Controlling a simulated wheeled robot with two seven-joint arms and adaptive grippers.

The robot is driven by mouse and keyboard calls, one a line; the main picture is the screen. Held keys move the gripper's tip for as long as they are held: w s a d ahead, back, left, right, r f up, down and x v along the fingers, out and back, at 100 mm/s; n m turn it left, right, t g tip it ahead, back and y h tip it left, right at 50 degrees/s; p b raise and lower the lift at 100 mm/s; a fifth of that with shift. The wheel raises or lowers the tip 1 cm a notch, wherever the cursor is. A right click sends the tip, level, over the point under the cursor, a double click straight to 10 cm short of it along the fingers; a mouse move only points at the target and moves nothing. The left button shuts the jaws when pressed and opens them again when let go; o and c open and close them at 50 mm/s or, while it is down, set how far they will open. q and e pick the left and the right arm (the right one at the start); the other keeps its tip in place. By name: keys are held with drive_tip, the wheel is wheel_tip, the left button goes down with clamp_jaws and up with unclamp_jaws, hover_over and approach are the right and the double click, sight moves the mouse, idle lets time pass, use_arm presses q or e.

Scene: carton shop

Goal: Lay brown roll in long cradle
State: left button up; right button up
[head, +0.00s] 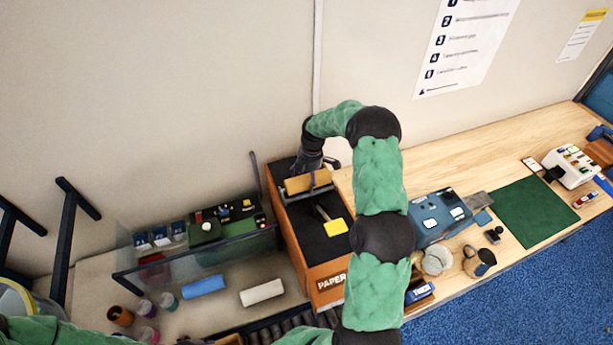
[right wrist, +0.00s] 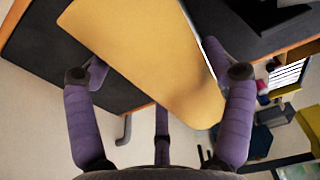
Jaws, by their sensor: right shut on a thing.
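The brown roll (head: 307,182) is at the back of the dark-topped orange stand marked PAPER, and it fills the middle of the right wrist view (right wrist: 150,60). My right gripper (head: 311,161) is at the roll's far side, with a finger on either side of it in the right wrist view (right wrist: 158,75), shut on it. A grey rail-like holder (head: 309,194), perhaps the long cradle, shows just in front of and below the roll. I cannot tell whether the roll touches it. My left gripper is out of view.
A yellow-ended tool (head: 336,227) lies on the stand's dark top (head: 316,246). A blue box (head: 440,215) and green mat (head: 537,212) are right.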

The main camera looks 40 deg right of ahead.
drive_tip(key=shift+f, duration=0.1)
drive_tip(key=shift+f+b, duration=0.55)
drive_tip(key=shift+b, duration=0.1)
drive_tip(key=o, duration=1.2)
drive_tip(key=shift+r, duration=0.1)
drive_tip(key=shift+r+p, duration=0.2)
drive_tip(key=shift+p, duration=0.1)
drive_tip(key=r, duration=0.4)
drive_tip(key=d+r+b, duration=0.1)
drive_tip(key=r, duration=0.3)
drive_tip(key=r+b, duration=0.1)
drive_tip(key=r, duration=0.3)
drive_tip(key=shift+s+d+r, duration=0.2)
drive_tip(key=shift+s+r, duration=0.05)
